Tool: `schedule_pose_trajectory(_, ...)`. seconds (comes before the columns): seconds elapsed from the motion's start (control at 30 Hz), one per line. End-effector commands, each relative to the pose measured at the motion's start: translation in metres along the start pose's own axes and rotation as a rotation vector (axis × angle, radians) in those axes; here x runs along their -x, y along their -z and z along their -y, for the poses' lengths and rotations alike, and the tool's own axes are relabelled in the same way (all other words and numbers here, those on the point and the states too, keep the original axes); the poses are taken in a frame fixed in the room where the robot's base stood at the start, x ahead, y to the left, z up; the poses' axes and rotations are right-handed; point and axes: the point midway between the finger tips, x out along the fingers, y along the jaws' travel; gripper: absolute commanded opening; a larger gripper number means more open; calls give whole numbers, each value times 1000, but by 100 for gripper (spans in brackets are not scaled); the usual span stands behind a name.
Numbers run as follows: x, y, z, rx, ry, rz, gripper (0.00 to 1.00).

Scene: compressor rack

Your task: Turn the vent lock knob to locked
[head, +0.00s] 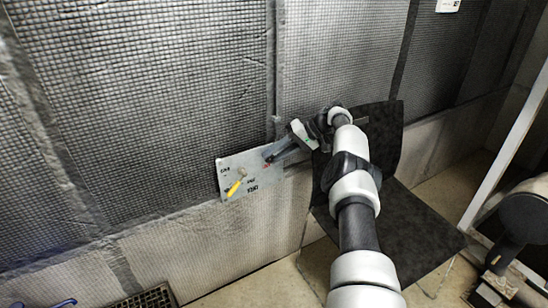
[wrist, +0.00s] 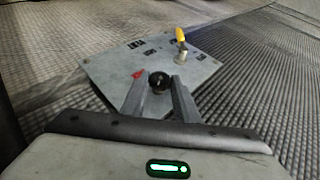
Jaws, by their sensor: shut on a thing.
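A grey panel (head: 236,167) is fixed to the quilted wall in the head view, and it also shows in the wrist view (wrist: 116,68). A round black knob (wrist: 159,80) sits on the panel in the wrist view. My gripper (wrist: 160,88) is shut on this knob, with one finger on each side. A red pointer mark (wrist: 138,73) lies on the panel just left of the knob. In the head view my gripper (head: 268,158) reaches the panel's right end and hides the knob. The knob's exact setting cannot be read.
A yellow-handled lever (head: 235,186) stands on the same panel, apart from my gripper; it also shows in the wrist view (wrist: 181,37). A black chair-like object (head: 420,225) stands right of the panel, behind my arm. A floor grate (head: 150,300) lies at the lower left.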

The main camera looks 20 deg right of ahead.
Motion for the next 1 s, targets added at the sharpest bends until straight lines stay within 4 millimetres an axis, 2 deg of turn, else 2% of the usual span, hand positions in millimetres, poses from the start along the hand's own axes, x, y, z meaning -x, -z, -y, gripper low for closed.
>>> schedule_pose_trajectory(0.5, -1, -1, 0, -3, 6, 3, 5)
schedule_pose_trajectory(0.53, -1, -1, 0, -3, 6, 3, 33)
schedule_pose_trajectory(0.6, -1, -1, 0, -3, 6, 3, 44)
schedule_pose_trajectory(1.0, 2, 1, 3, -2, 5, 1, 46)
